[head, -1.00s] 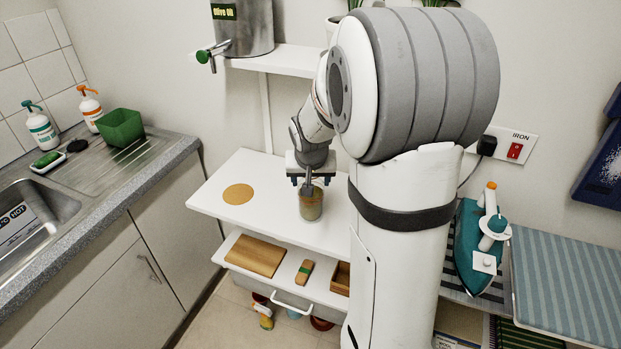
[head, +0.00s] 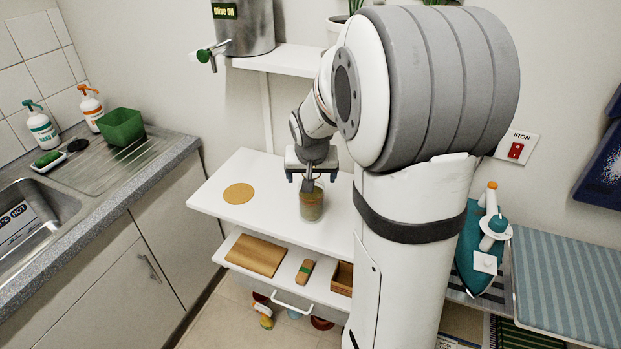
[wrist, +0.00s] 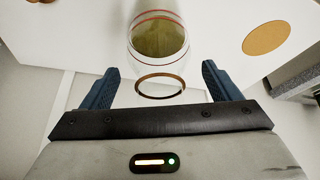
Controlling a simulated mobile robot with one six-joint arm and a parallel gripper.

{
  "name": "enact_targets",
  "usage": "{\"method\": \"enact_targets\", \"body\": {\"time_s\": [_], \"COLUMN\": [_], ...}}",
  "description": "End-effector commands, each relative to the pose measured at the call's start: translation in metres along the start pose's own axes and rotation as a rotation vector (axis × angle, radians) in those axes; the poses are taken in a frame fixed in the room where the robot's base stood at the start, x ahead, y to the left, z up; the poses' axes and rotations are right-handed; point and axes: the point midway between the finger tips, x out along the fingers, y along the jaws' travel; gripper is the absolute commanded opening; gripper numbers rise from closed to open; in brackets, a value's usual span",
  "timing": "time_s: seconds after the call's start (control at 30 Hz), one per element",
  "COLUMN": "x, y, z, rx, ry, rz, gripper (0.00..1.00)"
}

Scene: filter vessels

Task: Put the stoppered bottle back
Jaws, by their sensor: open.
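A clear glass vessel (head: 312,208) with greenish contents stands upright on the white table. I cannot make out a separate stopper. My gripper (head: 311,181) is above the vessel in the head view. In the wrist view my gripper (wrist: 160,68) is open, with one blue finger on each side of the vessel's ringed end and a visible gap to each. Nothing is clamped.
A round cork mat (head: 238,194) lies bare on the table (head: 270,215), left of the vessel. An open drawer (head: 290,292) below holds a wooden board (head: 257,255). A shelf (head: 290,60) with a steel olive oil container (head: 243,28) is above. The sink counter is at left.

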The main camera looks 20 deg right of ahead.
Motion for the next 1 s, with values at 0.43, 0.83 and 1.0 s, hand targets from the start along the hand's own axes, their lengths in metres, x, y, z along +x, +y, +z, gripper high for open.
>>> {"method": "enact_targets", "body": {"time_s": [0.43,0.83,1.0], "x": [-0.089,-0.131,-0.143], "y": [0.000,-0.009,-0.010], "z": [0.000,0.084,0.162], "rx": [0.001,-0.147,-0.287], "ry": [0.003,-0.062,-0.123], "rz": [-0.001,-0.049,-0.098], "gripper": [0.83,0.83,0.83]}}
